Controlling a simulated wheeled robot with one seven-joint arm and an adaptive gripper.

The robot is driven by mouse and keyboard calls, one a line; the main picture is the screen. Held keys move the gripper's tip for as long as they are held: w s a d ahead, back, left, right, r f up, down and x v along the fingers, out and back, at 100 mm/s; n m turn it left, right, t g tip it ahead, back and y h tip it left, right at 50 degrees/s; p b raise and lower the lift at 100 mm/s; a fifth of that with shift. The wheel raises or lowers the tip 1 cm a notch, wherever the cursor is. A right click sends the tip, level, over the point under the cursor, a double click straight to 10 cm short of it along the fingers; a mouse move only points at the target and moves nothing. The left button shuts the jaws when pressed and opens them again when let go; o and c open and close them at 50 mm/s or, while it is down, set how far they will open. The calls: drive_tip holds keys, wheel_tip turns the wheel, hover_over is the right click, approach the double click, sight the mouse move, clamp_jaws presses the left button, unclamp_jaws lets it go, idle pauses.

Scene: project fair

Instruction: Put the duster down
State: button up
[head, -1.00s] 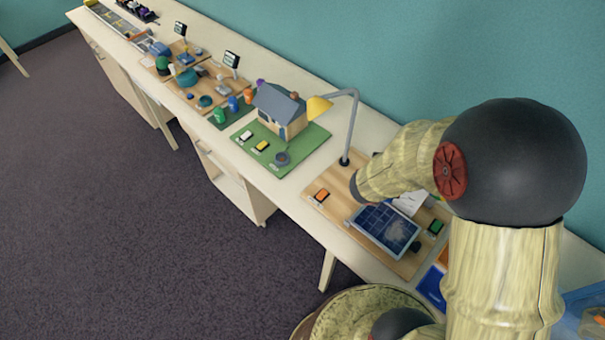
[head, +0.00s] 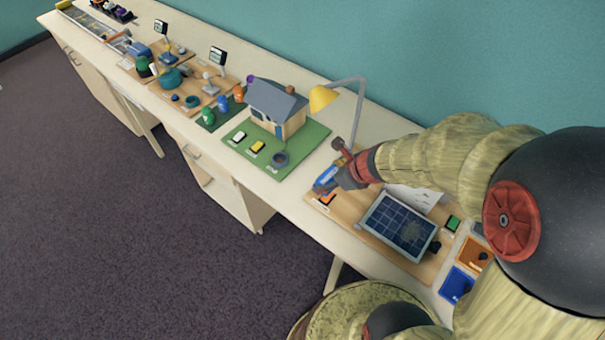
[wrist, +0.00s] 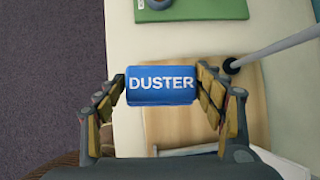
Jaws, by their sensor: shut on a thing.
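The duster (wrist: 160,86) is a blue block with the white word DUSTER on it. In the wrist view it sits between the two fingers of my gripper (wrist: 162,92), which is shut on it. In the head view the duster (head: 326,178) shows as a small blue piece at the end of my gripper (head: 338,177), over the left end of a wooden board (head: 347,208) near the lamp. I cannot tell whether the duster touches the board.
A desk lamp (head: 326,97) stands just behind my gripper. A green board with a model house (head: 277,108) is to the left. Blue (head: 457,285) and orange (head: 473,253) trays are at the right.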

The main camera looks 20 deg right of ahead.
drive_tip(key=shift+a+n, duration=0.4)
drive_tip(key=shift+a, duration=0.1)
drive_tip(key=w+f+b, duration=0.2)
drive_tip(key=w+f, duration=0.2)
drive_tip(key=w, duration=0.4)
drive_tip(key=b, duration=0.3)
approach(304, 170)
drive_tip(key=shift+w+a+f+y, duration=0.15)
drive_tip(key=shift+w+a+f, duration=0.15)
drive_tip(key=shift+w, duration=0.25)
drive_tip(key=shift+w+a+f+y, duration=0.15)
drive_tip(key=shift+w+a+f, duration=0.1)
drive_tip(key=shift+w, duration=0.35)
drive_tip(key=shift+w+f, duration=0.15)
drive_tip(key=shift+f, duration=0.05)
drive_tip(key=shift+w+f+b, duration=0.2)
drive_tip(key=shift+f+b, duration=0.55)
drive_tip(key=shift+f, duration=0.9)
drive_tip(key=shift+f, duration=0.1)
drive_tip(key=o, duration=1.6)
drive_tip(key=shift+c, duration=0.2)
